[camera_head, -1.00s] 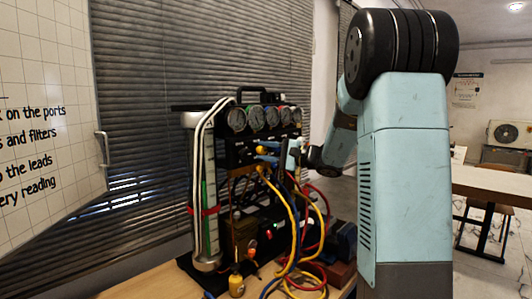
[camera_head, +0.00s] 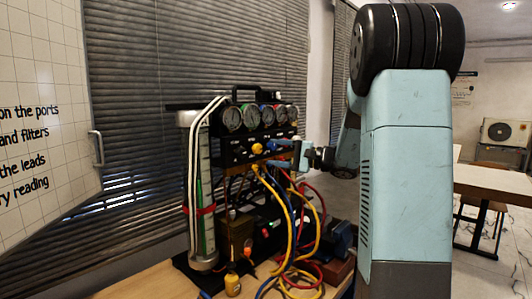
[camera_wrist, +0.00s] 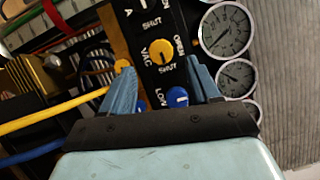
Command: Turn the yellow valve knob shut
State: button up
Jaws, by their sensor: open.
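The yellow valve knob (camera_head: 257,148) is on the front of the black gauge panel (camera_head: 236,156). In the wrist view the yellow knob (camera_wrist: 161,52) lies just ahead of the gap between my fingertips, with SHUT, OPEN and VAC labels around it. My gripper (camera_wrist: 160,68) is open, its two blue fingers spread to either side, with nothing held. In the head view my gripper (camera_head: 277,154) is just right of the knob, apart from it.
A blue knob (camera_wrist: 177,97) sits close below the yellow one, between my fingers in the wrist view. Several round gauges (camera_head: 231,118) top the panel. Yellow, red and blue hoses (camera_head: 290,215) hang in front.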

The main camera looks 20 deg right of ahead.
jog(key=v, duration=0.8)
jog(key=shift+d, duration=0.2)
jog(key=s+a+f+n+g+h, duration=0.35)
jog(key=s+a+g, duration=0.45)
jog(key=s+a, duration=0.65)
jog(key=s+f+n+t+h, duration=0.1)
jog(key=s+n+h, duration=0.2)
jog(key=s+h, duration=0.2)
jog(key=s+d+f+n+t+h, duration=0.1)
jog(key=s+f+n+h, duration=0.1)
jog(key=s+h, duration=0.4)
jog(key=s+n, duration=0.1)
jog(key=s, duration=0.2)
jog(key=shift+s+d+f, duration=0.25)
dwell(0.3)
